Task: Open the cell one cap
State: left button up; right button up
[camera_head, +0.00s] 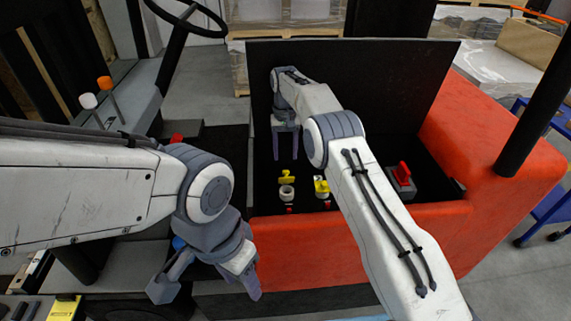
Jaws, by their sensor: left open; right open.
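Two yellow caps show in the open dark compartment of the red vehicle. The left yellow cap (286,176) is just behind a white ring-shaped filler neck (287,193), and looks raised. The right yellow cap (321,184) sits on a pale base beside my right forearm. I cannot tell which is cell one's. My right gripper (285,155) is open and empty, fingers pointing down, above and behind the left cap; I see no contact. My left gripper (206,288) is open and empty, low in front of the vehicle's side, away from the caps.
A raised black lid (390,85) stands behind the compartment. A red connector (401,175) on a grey block lies to the right. The red body edge (320,235) runs along the front. A steering wheel (187,15) and levers are at upper left.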

aim_at(286, 176)
notch_tip(286, 176, up, 2)
jog(key=shift+w, duration=0.1)
dwell(0.4)
jog(key=shift+s+a+f+m+t+h+p, duration=0.15)
jog(key=shift+s+a+h+p, duration=0.15)
jog(key=shift+h, duration=0.2)
jog(key=shift+s+a+m+t+h+p, duration=0.2)
jog(key=shift+h+p, duration=0.1)
jog(key=shift+h, duration=0.2)
jog(key=s+a+n+t+h+p, duration=0.2)
jog(key=s+a+t+h, duration=0.2)
jog(key=s+a+t, duration=0.1)
jog(key=p+x, duration=0.3)
jog(key=x, duration=0.7)
jog(key=shift+w+p, duration=0.1)
jog(key=shift+p, duration=0.2)
grip_shut()
